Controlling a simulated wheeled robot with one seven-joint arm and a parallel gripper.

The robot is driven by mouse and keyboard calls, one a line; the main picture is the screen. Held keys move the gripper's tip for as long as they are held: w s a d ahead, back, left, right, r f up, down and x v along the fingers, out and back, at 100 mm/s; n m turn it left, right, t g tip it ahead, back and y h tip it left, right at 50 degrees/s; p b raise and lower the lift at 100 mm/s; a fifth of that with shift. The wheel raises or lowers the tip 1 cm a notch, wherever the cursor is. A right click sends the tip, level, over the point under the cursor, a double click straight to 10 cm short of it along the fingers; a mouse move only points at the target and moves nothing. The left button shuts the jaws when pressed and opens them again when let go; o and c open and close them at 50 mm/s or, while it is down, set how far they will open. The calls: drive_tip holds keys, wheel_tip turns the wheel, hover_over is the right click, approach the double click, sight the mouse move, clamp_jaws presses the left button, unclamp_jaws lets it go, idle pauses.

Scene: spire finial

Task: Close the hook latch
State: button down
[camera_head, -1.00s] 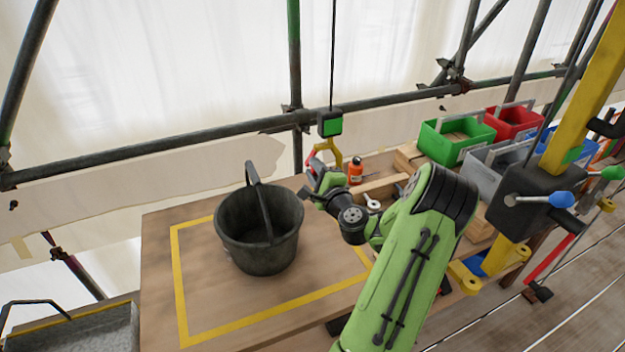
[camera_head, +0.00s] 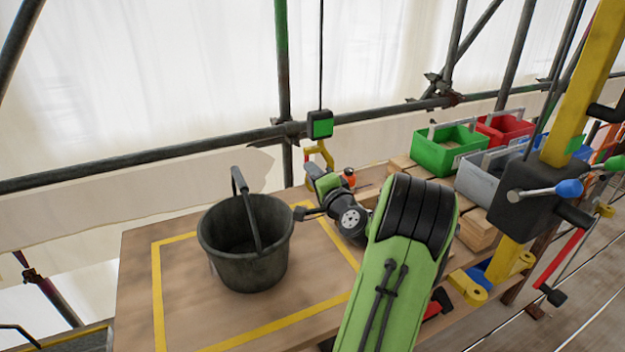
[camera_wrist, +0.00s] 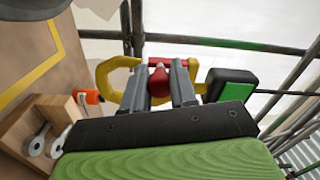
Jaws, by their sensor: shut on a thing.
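A yellow hook (camera_head: 318,155) hangs below a black block with a green face (camera_head: 320,124) on a thin cable. In the wrist view the hook (camera_wrist: 112,72) curves out to the left of the fingers, and some yellow shows on their right. The hook's red latch (camera_wrist: 159,84) lies between the two grey fingers. My gripper (camera_wrist: 160,72) is shut on the latch. In the head view my gripper (camera_head: 312,173) is at the hook's lower part and hides the latch. Whether the latch meets the hook's tip cannot be told.
A black bucket (camera_head: 243,262) stands on the wooden table (camera_head: 140,290), left of my gripper, with its handle raised. Green (camera_head: 448,152) and red (camera_head: 503,130) bins stand at right. Scaffold tubes (camera_head: 150,156) run behind.

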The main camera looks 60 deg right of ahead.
idle(0.3)
drive_tip(key=c, duration=0.9)
unclamp_jaws()
drive_tip(key=shift+s, duration=0.1)
drive_tip(key=b+v, duration=0.3)
drive_tip(key=v, duration=1.2)
drive_tip(key=shift+s+a, duration=0.15)
drive_tip(key=shift+s, duration=0.1)
drive_tip(key=shift+f, duration=0.1)
